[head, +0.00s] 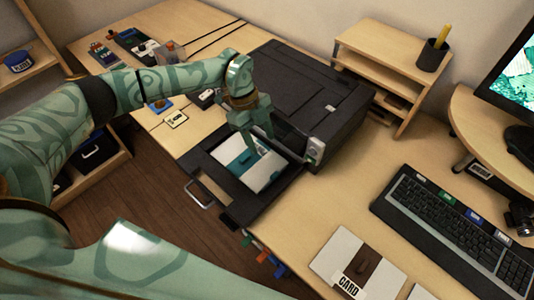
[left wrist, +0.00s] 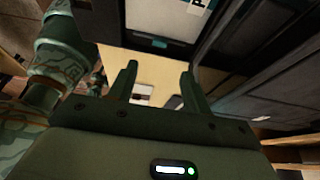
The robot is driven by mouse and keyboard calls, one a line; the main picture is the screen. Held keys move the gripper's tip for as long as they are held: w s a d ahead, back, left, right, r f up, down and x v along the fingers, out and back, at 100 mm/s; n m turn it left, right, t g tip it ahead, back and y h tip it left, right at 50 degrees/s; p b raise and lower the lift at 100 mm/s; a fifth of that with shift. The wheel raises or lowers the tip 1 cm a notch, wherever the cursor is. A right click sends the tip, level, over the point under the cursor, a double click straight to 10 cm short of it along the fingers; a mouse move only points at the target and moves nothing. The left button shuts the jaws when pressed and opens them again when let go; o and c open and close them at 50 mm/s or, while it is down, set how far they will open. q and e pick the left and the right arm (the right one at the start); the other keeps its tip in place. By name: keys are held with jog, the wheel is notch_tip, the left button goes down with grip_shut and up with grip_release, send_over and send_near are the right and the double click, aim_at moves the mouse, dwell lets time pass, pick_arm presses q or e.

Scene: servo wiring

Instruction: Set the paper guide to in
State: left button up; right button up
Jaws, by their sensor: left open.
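The black printer (head: 300,85) stands on the desk with its paper tray (head: 222,180) pulled out at the front. White paper (head: 262,172) lies in the tray. A teal piece (head: 240,162), which looks like the paper guide, lies across the paper; its exact setting is hard to tell. My left gripper (head: 252,145) is over the tray, close to the teal piece and partly covering it. In the left wrist view its two fingers (left wrist: 160,85) are apart with nothing between them. A teal part (left wrist: 172,43) shows beyond them near the tray. My right gripper is out of view.
A metal handle (head: 199,194) sticks out at the tray's front left. A grey control part (head: 315,150) is on the printer's right front corner. A wooden shelf (head: 385,60) stands behind, a keyboard (head: 450,225) to the right. Desk between printer and keyboard is clear.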

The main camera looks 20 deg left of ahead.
pick_arm(q)
jog(key=v, duration=0.4)
jog(key=shift+a+r, duration=0.1)
jog(key=shift+r, duration=0.15)
